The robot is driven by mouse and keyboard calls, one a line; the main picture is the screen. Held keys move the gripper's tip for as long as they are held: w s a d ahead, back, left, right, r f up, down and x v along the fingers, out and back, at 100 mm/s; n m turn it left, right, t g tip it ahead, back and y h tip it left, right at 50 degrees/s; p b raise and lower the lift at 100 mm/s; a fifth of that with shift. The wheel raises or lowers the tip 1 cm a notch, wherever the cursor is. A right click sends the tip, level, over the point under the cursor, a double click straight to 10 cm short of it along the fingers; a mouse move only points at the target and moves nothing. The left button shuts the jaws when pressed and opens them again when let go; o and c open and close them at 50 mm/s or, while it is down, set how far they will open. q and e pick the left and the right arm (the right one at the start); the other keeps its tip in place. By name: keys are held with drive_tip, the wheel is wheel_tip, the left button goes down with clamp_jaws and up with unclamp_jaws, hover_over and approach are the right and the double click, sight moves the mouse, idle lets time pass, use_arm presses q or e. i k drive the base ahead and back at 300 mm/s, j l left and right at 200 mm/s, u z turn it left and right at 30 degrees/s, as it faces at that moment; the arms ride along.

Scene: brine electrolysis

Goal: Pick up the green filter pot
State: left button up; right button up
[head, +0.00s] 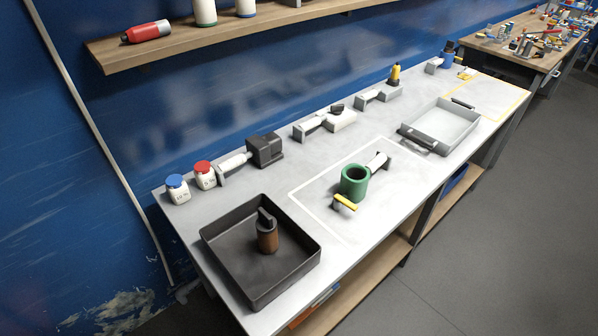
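The green filter pot (354,183) stands upright on the light grey bench top, inside a white outlined rectangle. Its open top faces up. A small piece with a yellow top (345,201) sits right in front of it. A grey and white holder-like piece (377,162) is just behind it to the right. I cannot tell whether these pieces touch the pot. Neither of my grippers is in the head view.
A black tray (222,272) with a brown, black-handled object (267,236) is at the near left. A grey tray (463,124) is farther right. Two capped jars (178,190) and a dark box (265,150) line the wall side. A shelf (110,57) hangs above.

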sight(354, 178)
drive_tip(key=i+l+u, duration=0.2)
drive_tip(key=l+u, duration=0.15)
drive_tip(key=l, duration=0.15)
drive_tip(key=i+l+u, duration=0.15)
drive_tip(key=l+u, duration=0.2)
drive_tip(key=l, duration=0.15)
drive_tip(key=i+l+u, duration=0.1)
drive_tip(key=l+u, duration=0.25)
drive_tip(key=l, duration=0.2)
drive_tip(key=l+u, duration=0.35)
drive_tip(key=l, duration=0.2)
